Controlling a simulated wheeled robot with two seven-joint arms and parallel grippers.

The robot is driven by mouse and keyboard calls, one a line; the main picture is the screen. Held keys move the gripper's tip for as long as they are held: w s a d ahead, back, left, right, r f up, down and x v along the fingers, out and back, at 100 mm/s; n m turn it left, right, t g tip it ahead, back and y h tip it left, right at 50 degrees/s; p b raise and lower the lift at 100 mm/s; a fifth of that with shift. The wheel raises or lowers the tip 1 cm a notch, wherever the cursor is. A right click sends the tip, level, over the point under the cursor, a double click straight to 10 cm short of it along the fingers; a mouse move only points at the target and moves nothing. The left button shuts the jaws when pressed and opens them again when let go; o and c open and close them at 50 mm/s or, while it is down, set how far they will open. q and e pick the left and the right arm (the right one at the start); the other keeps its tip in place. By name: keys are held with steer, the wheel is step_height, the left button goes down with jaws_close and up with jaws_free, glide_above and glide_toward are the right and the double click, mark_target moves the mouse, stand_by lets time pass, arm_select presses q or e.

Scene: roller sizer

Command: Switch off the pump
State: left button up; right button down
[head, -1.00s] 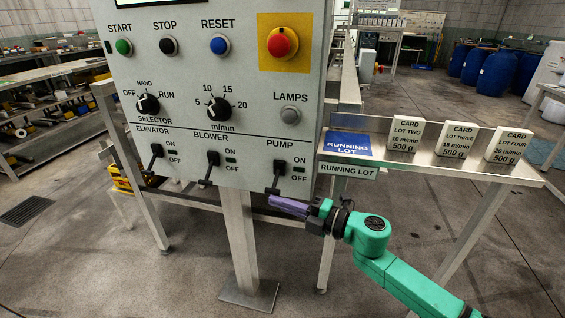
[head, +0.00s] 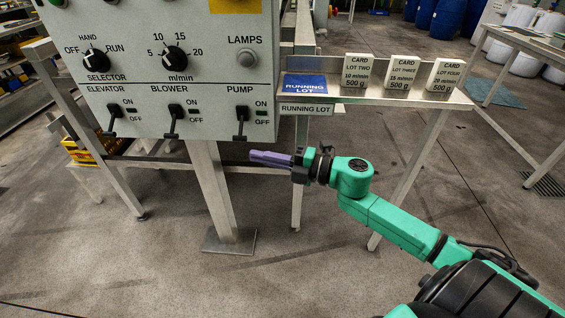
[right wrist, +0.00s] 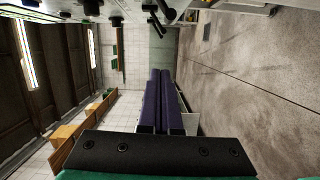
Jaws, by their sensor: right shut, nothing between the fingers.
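The pump switch (head: 241,122) is a black lever at the lower right of the grey control panel (head: 120,65), with ON above and OFF below beside it. Its handle points downward, toward the OFF side, much like the other two levers. I cannot tell whether the small indicator (head: 262,113) beside it is lit. My right gripper (head: 254,157), with purple fingers, is shut and empty. It is a little below and right of the lever's tip, apart from it in the picture. Its fingers (right wrist: 160,100) lie together in the right wrist view. My left gripper is not in view.
The elevator lever (head: 112,120) and blower lever (head: 174,121) are left of the pump lever. A metal shelf (head: 330,97) beside the panel holds the blue running lot plate (head: 305,84) and three cards (head: 403,73). The panel's post (head: 215,190) stands below. Floor space is open at the front.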

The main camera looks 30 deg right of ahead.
steer(key=v, duration=0.5)
steer(key=shift+d, duration=0.25)
steer(key=shift+w, duration=0.1)
